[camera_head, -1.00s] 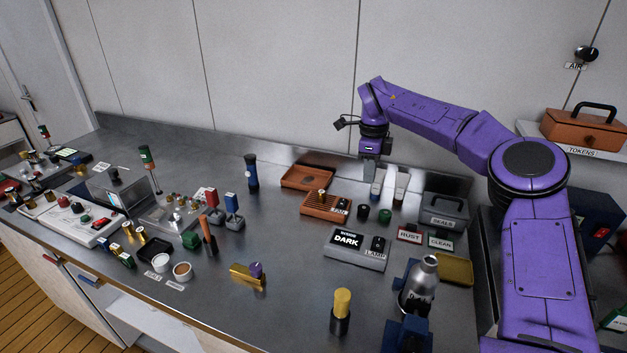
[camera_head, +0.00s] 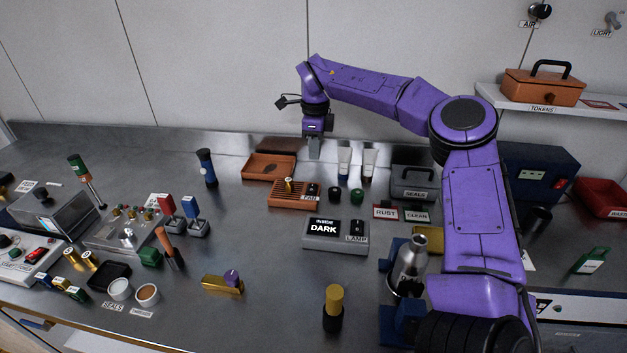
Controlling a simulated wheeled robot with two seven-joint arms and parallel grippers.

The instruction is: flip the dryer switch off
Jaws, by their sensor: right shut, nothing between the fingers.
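A dark blue box (camera_head: 541,172) stands at the right behind my right arm. It has a white label too small to read and a red switch (camera_head: 559,184) on its front; it may be the dryer, but I cannot be sure. Whether the switch is on or off is too small to tell. My right gripper (camera_head: 314,152) points down, shut and empty, over the back of the bench, left of two white tubes (camera_head: 344,161) and well left of the blue box. My left gripper is not in view.
My right forearm spans the space between gripper and blue box. A grey SEALS box (camera_head: 414,181), an orange FAN unit (camera_head: 292,194) and a DARK display with a LAMP switch (camera_head: 335,234) stand nearby. A shelf (camera_head: 560,110) holds the orange TOKENS box (camera_head: 543,88).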

